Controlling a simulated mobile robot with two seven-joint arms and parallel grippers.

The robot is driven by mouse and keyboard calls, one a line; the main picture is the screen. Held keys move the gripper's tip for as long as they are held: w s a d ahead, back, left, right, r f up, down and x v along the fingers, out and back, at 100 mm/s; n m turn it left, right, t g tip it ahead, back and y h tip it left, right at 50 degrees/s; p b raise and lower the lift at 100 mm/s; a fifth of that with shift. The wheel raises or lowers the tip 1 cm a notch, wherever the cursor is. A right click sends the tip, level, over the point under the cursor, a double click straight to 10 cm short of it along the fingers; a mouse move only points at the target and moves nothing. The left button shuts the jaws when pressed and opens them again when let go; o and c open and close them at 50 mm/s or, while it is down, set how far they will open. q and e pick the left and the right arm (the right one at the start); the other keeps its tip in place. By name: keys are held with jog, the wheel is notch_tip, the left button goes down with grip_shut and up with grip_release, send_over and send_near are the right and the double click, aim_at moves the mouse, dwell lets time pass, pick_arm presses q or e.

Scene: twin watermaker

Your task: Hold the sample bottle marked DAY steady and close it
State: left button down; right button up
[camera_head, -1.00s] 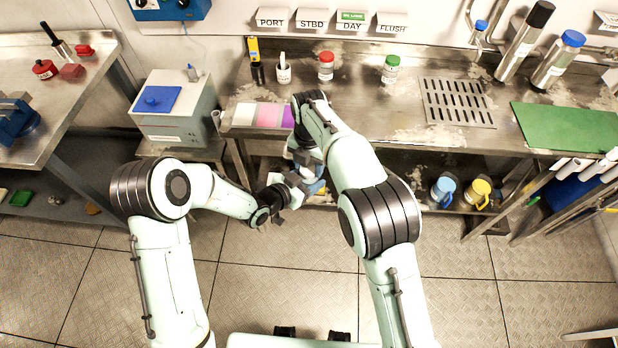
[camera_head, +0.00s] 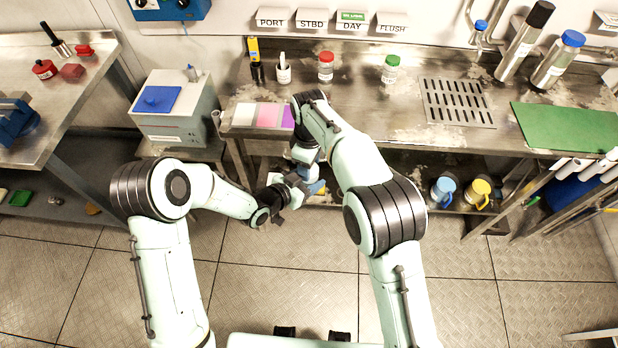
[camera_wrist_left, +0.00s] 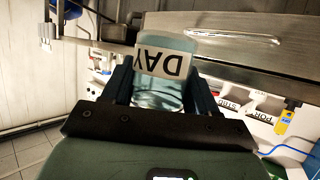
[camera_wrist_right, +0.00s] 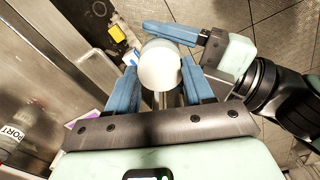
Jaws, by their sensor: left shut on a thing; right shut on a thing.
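The sample bottle (camera_wrist_left: 158,95) is clear with a bluish tint and carries a DAY label that reads upside down in the left wrist view. My left gripper (camera_wrist_left: 160,88) is shut on its body, one finger on each side. In the right wrist view a round white cap (camera_wrist_right: 159,66) sits between the blue fingers of my right gripper (camera_wrist_right: 160,88), which is shut on it. The left gripper's fingers show just beyond it. In the head view both grippers meet in front of the bench, with the left one (camera_head: 292,187) below. The bottle's mouth and threads are hidden.
The steel bench (camera_head: 440,140) stands just behind the grippers. A grey box with a blue lid (camera_head: 175,110) stands left. The floor in front is clear.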

jog(key=m, duration=0.4)
jog(key=shift+m, duration=0.4)
jog(key=m, duration=1.3)
jog(key=shift+m, duration=0.3)
jog(key=m, duration=0.4)
jog(key=shift+m, duration=0.3)
jog(key=m, duration=0.4)
jog(key=shift+m, duration=0.4)
jog(key=m, duration=0.4)
jog(key=shift+f, duration=0.1)
jog(key=m, duration=0.4)
jog(key=o, duration=1.2)
jog(key=shift+o, duration=0.2)
jog(key=shift+s, duration=0.1)
jog(key=shift+s+a, duration=0.1)
jog(key=shift+a, duration=0.1)
